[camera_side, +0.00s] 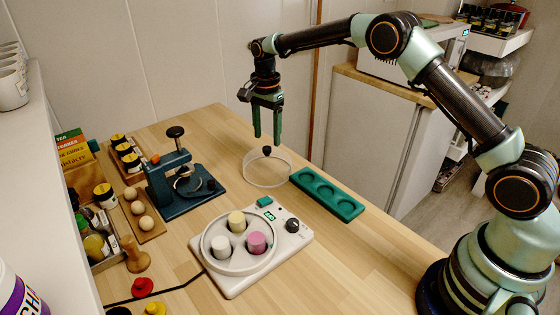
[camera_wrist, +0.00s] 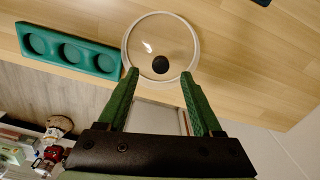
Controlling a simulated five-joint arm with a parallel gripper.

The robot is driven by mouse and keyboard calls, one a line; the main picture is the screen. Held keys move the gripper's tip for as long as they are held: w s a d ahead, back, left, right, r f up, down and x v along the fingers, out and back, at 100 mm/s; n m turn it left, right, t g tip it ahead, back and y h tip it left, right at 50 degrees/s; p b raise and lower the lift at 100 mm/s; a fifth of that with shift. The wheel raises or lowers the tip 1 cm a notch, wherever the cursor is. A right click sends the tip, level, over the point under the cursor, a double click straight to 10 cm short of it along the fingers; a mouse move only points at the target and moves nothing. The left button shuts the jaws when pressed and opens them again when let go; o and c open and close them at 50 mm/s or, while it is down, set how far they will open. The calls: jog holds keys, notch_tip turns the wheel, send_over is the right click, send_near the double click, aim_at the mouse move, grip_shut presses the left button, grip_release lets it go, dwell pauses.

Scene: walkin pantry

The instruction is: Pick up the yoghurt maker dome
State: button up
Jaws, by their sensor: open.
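The yoghurt maker dome (camera_side: 268,173) is a clear, shallow, round cover with a black knob on top. It sits on the wooden table near its far right edge, left of a green tray. It also shows in the wrist view (camera_wrist: 144,44), at the top centre, with its dark knob near the middle. My gripper (camera_side: 267,139) has green fingers pointing down above the dome, close over the knob in the side view. In the wrist view my gripper (camera_wrist: 159,73) is open, with nothing between the fingers. The white yoghurt maker base (camera_side: 235,283) holds several coloured jars, uncovered.
The green tray (camera_side: 327,194) with three round hollows lies right of the dome. A dark blue press (camera_side: 187,190) stands to the left. Egg-like balls on a wooden board (camera_side: 153,228) and jars are farther left. The table behind the dome is clear.

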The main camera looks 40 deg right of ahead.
aim_at(267, 147)
jog(key=shift+f, duration=1.9)
grip_shut()
jog(key=shift+r, duration=0.1)
